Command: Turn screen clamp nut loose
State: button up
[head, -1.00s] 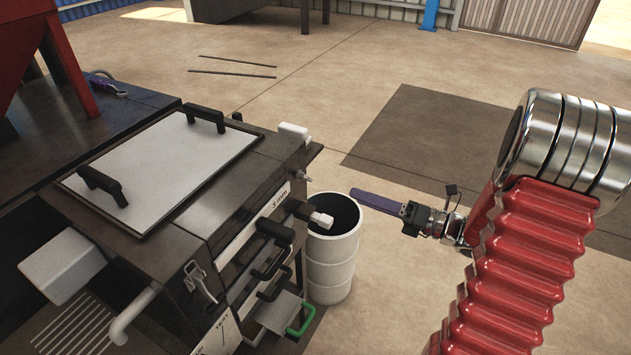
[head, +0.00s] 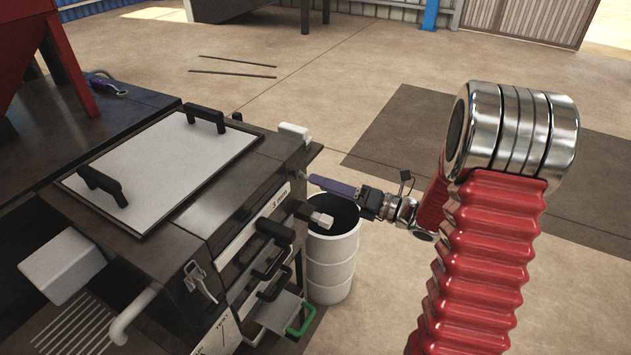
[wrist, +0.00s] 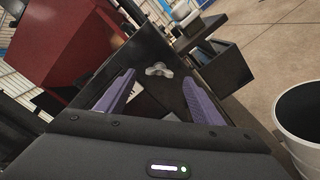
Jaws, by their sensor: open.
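The clamp nut, a metal wing nut (wrist: 158,70), sits on the dark side of the press in the wrist view. It lies ahead of my gripper, between the two purple fingers as seen in the picture. My gripper (wrist: 159,80) is open, with nothing between its fingers. In the head view my gripper (head: 312,180) points left at the press's right side, with its tips very close to the nut (head: 303,175). I cannot tell whether they touch it.
The press (head: 195,215) has a pale lid with black handles. A white drum (head: 331,265) stands under my gripper, and a tray with a green handle (head: 301,319) is lower. The floor behind is open.

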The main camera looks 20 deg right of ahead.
aim_at(305, 177)
jog(key=shift+x, duration=1.65)
jog(key=shift+c, duration=0.2)
jog(key=c, duration=1)
jog(key=shift+n, duration=0.4)
jog(key=n, duration=1.9)
jog(key=shift+f, duration=0.2)
